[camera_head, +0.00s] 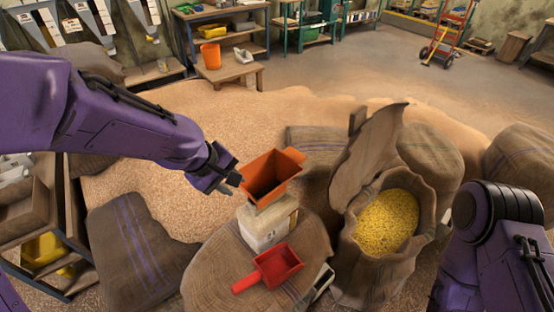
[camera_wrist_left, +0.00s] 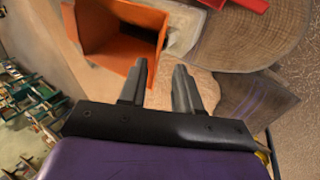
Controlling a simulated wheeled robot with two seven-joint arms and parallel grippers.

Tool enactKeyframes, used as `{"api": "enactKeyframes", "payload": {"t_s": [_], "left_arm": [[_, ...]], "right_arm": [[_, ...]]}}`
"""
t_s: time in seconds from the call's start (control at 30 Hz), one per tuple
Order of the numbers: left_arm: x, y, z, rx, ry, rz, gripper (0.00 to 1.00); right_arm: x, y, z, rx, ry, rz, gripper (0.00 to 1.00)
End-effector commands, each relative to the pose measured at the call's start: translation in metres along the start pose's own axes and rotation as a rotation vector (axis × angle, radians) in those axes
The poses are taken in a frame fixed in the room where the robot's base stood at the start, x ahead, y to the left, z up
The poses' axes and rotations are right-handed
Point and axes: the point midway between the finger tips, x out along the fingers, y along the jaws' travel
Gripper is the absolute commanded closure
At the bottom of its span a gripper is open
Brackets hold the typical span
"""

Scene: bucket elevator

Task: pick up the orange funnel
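The orange funnel (camera_head: 270,176) is a square, open-mouthed hopper. It rests on a pale printed block (camera_head: 267,230) on top of a burlap sack. My left gripper (camera_head: 238,179) is at the funnel's left side, close to its rim. In the left wrist view the funnel (camera_wrist_left: 113,47) lies ahead and to the left of the fingers (camera_wrist_left: 160,75). The two fingers are apart with nothing between them; the left one overlaps the funnel's edge in that picture. I cannot tell whether it touches. My right arm shows at the lower right, but its gripper is out of view.
A red scoop (camera_head: 277,267) lies on the sack (camera_head: 218,265) in front of the block. An open sack of yellow grain (camera_head: 388,222) stands to the right. An orange bucket (camera_head: 210,56) is on a low table behind. Loose grain (camera_head: 190,120) covers the floor.

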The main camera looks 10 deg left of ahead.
Motion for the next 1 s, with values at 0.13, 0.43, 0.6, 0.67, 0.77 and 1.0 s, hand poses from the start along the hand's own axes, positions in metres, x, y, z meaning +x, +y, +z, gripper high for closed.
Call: {"api": "enactKeyframes", "payload": {"t_s": [0.13, 0.43, 0.6, 0.67, 0.77, 1.0], "left_arm": [[0.031, 0.001, 0.003, 0.006, -0.011, 0.0, 0.67], [0.072, 0.002, 0.0, 0.005, -0.011, -0.002, 0.67], [0.098, 0.001, -0.002, 0.006, -0.009, -0.001, 0.67], [0.101, 0.002, -0.002, 0.006, -0.008, 0.0, 0.67], [0.101, 0.002, -0.002, 0.005, -0.006, 0.0, 0.67], [0.101, 0.001, -0.002, 0.005, -0.006, 0.0, 0.67]], "right_arm": [[0.015, -0.001, 0.007, -0.001, -0.002, 0.001, 0.57], [0.012, -0.001, 0.005, -0.001, -0.001, 0.0, 0.57], [0.014, -0.001, 0.006, 0.0, -0.001, 0.0, 0.57], [0.014, -0.001, 0.006, 0.0, -0.001, 0.0, 0.57], [0.013, -0.001, 0.006, 0.0, -0.001, 0.0, 0.57], [0.013, -0.001, 0.006, 0.0, -0.001, 0.0, 0.57]]}}
